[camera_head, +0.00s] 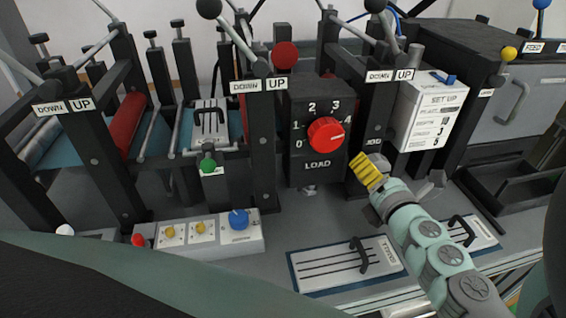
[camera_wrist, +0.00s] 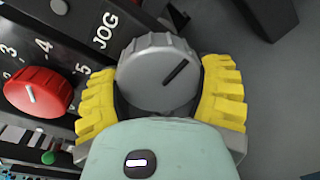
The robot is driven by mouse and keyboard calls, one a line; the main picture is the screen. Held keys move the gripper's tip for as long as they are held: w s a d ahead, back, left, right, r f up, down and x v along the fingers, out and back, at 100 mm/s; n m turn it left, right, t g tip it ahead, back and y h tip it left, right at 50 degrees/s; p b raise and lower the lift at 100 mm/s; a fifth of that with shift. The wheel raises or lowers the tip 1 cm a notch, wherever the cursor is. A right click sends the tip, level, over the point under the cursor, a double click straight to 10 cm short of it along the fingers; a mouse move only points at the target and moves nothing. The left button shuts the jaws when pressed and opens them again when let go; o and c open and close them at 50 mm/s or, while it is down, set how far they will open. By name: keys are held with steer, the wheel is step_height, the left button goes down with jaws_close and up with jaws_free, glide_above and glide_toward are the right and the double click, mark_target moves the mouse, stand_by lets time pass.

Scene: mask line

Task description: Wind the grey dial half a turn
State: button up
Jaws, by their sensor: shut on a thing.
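The grey dial (camera_wrist: 150,75) fills the middle of the wrist view, beside the JOG label (camera_wrist: 105,31). A black line on its face slants to the upper right in that view. My gripper (camera_wrist: 160,88) has a ribbed yellow finger on each side of the dial and is shut on it. In the head view my gripper (camera_head: 367,172) is at the JOG panel, right of the red LOAD dial, and mostly hides the grey dial.
The red LOAD dial (camera_head: 326,134) sits close to the left of my gripper; it also shows in the wrist view (camera_wrist: 38,91). A white SET UP box (camera_head: 432,112) stands to the right. Handled plates (camera_head: 345,268) lie in front, and a knob box (camera_head: 210,238) is at front left.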

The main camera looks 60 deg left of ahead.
steer(key=shift+s+m, duration=0.1)
steer(key=shift+m, duration=0.7)
steer(key=shift+r, duration=0.1)
steer(key=o, duration=1.2)
steer(key=shift+c, duration=0.2)
steer(key=v, duration=1.2)
